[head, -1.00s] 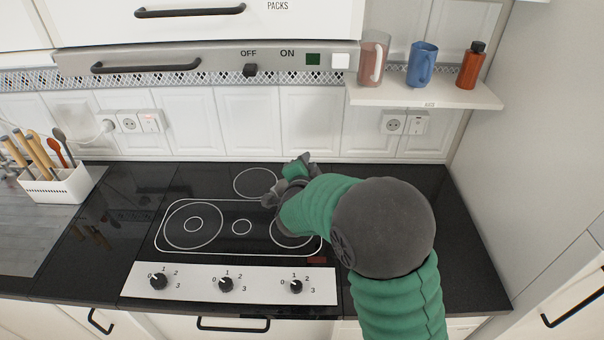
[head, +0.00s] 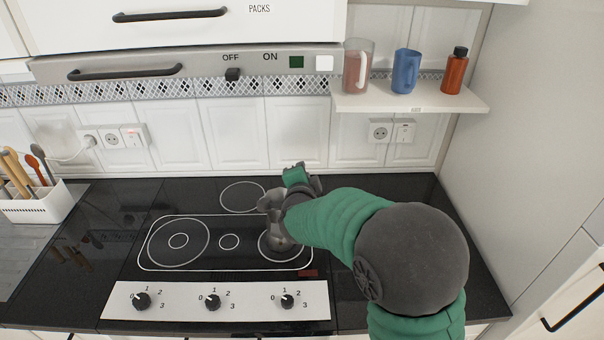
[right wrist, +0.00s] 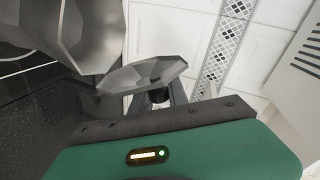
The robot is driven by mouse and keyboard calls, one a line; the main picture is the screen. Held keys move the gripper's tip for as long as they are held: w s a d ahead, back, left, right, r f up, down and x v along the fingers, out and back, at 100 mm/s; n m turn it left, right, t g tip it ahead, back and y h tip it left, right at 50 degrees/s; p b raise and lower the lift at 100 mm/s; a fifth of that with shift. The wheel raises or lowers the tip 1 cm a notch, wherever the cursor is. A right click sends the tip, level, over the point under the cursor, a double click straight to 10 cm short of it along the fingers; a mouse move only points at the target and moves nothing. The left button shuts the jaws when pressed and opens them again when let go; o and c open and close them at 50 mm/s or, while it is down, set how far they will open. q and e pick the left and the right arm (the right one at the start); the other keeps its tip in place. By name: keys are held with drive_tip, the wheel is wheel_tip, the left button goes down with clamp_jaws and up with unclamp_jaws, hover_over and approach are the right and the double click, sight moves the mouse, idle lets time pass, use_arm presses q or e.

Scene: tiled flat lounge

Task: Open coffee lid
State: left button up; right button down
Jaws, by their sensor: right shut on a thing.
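A grey metal coffee pot (head: 277,238) stands on the front right ring of the black hob, partly covered by my right arm. In the right wrist view its faceted body (right wrist: 92,32) fills the upper left. The faceted metal lid (right wrist: 143,74) is tilted beside the pot's body, with its dark knob (right wrist: 159,96) between my gripper's fingers. I cannot tell whether lid and pot still touch. My right gripper (head: 291,190) is shut on the lid by the knob, at the upper part of the pot. My left gripper is out of view.
The glass hob (head: 200,256) has a white knob panel (head: 250,300) in front. A shelf (head: 420,102) at the back right holds a glass mug (head: 357,66), a blue mug (head: 406,72) and an orange bottle (head: 455,70). A utensil box (head: 42,208) stands left. The other rings are clear.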

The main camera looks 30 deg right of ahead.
drive_tip(key=shift+s+f, duration=0.1)
drive_tip(key=shift+f, duration=0.2)
idle(0.5)
drive_tip(key=c, duration=1.5)
unclamp_jaws()
drive_tip(key=shift+o, duration=1.2)
drive_tip(key=shift+w+d, duration=0.1)
drive_tip(key=shift+w, duration=0.1)
drive_tip(key=p+v, duration=0.2)
drive_tip(key=v, duration=1.4)
drive_tip(key=shift+s+a, duration=0.25)
drive_tip(key=shift+r, duration=0.1)
